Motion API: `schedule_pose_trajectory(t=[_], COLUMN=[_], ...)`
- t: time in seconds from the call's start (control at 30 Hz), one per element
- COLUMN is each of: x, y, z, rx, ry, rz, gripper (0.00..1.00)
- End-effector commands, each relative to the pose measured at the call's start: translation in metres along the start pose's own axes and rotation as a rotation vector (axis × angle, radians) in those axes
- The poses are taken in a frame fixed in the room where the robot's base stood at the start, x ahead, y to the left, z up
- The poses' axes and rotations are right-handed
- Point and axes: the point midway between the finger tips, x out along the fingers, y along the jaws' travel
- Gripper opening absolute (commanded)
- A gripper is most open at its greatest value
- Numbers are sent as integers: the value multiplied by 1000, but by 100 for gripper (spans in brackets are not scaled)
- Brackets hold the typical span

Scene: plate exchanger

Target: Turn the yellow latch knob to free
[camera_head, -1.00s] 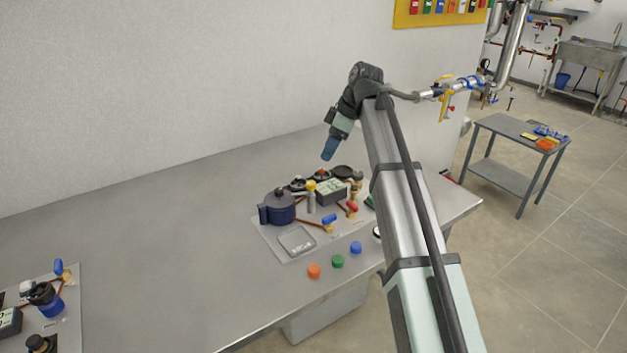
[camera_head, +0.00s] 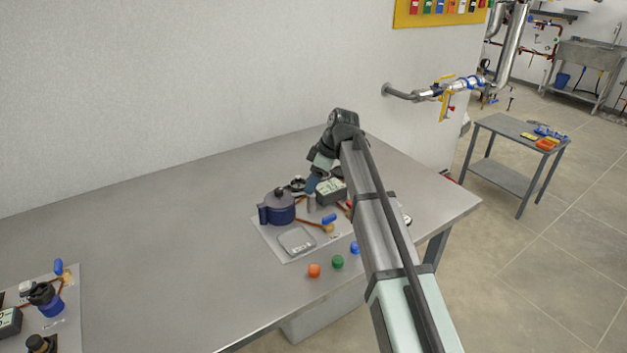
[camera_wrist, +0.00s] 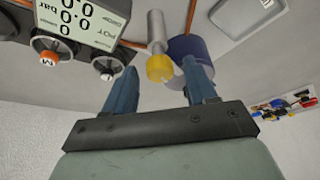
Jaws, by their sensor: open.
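The yellow latch knob (camera_wrist: 160,68) caps a pale grey cylindrical post (camera_wrist: 156,32) in the wrist view. In the head view the gripper hides the knob, and only the post (camera_head: 311,203) shows below it. My gripper (camera_wrist: 159,70) is open, with one blue finger on each side of the knob in the picture. The knob appears between or just beyond the fingertips, and I cannot tell whether they touch it. In the head view my gripper (camera_head: 311,185) points down at the top of the post.
A dark blue lidded pot (camera_head: 278,208) stands close left of the post. A display box (camera_head: 331,191) is close on the right. The table's left middle is clear.

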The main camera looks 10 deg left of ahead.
Motion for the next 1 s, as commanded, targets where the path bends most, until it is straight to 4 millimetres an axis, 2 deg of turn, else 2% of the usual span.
schedule_pose_trajectory(t=[0.23,0.8,1.0], x=[0,0,0], y=[0,0,0], z=[0,0,0], rx=[0,0,11], ry=[0,0,0], rz=[0,0,5], gripper=[56,2,1])
